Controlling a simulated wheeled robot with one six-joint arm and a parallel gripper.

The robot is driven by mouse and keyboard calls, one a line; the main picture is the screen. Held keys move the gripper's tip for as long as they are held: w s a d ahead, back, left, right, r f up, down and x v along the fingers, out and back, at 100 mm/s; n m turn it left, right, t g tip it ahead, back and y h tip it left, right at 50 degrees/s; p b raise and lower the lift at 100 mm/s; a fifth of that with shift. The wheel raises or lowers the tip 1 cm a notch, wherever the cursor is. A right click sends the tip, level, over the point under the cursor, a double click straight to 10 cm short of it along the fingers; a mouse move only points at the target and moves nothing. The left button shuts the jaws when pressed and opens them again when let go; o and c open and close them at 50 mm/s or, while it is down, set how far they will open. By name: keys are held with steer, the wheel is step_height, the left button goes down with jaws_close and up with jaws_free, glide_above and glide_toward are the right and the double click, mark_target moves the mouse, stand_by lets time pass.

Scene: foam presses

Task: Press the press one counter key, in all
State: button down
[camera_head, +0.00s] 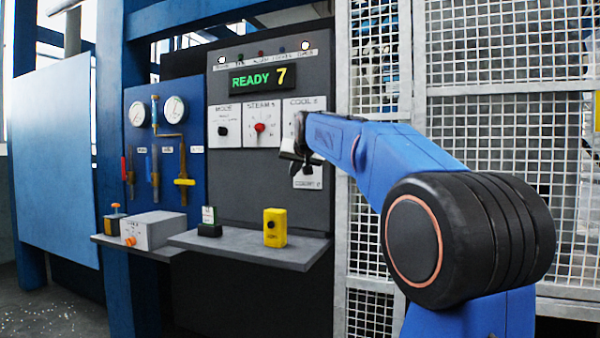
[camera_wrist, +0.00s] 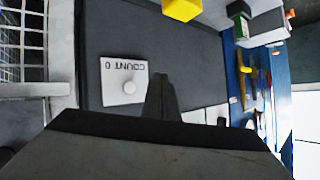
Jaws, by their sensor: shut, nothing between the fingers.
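The counter plate (camera_head: 308,181), a white panel, sits low on the grey press front in the head view, partly hidden behind my gripper. In the wrist view the counter plate (camera_wrist: 124,72) shows upside down, reading "COUNT 0". Its round white counter key (camera_wrist: 129,87) is in plain sight there; I cannot make it out in the head view. My gripper (camera_head: 295,162) is shut and empty in front of the press. In the wrist view my gripper's fingertips (camera_wrist: 161,78) appear just right of the key, apart from it in the picture; the depth gap is unclear.
The display (camera_head: 262,77) reads "READY 7", above dials with a black knob (camera_head: 223,131) and a red knob (camera_head: 260,127). A yellow box (camera_head: 275,227) stands on the shelf (camera_head: 250,249) below. A mesh fence (camera_head: 500,130) stands to the right. A blue gauge panel is left.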

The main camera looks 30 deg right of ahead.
stand_by(0.3)
steer(key=w+d, duration=0.5)
steer(key=d, duration=0.2)
steer(key=shift+w, duration=0.2)
stand_by(2.2)
steer(key=shift+w+d, duration=0.25)
steer(key=shift+w+d, duration=0.25)
steer(key=shift+d, duration=0.1)
stand_by(1.0)
stand_by(0.3)
steer(key=shift+s+a, duration=0.5)
steer(key=shift+a, duration=0.15)
steer(key=shift+s+a+f, duration=0.1)
steer(key=shift+s+a, duration=0.7)
steer(key=shift+a, duration=0.2)
steer(key=shift+s+a, duration=0.75)
steer(key=shift+a, duration=0.2)
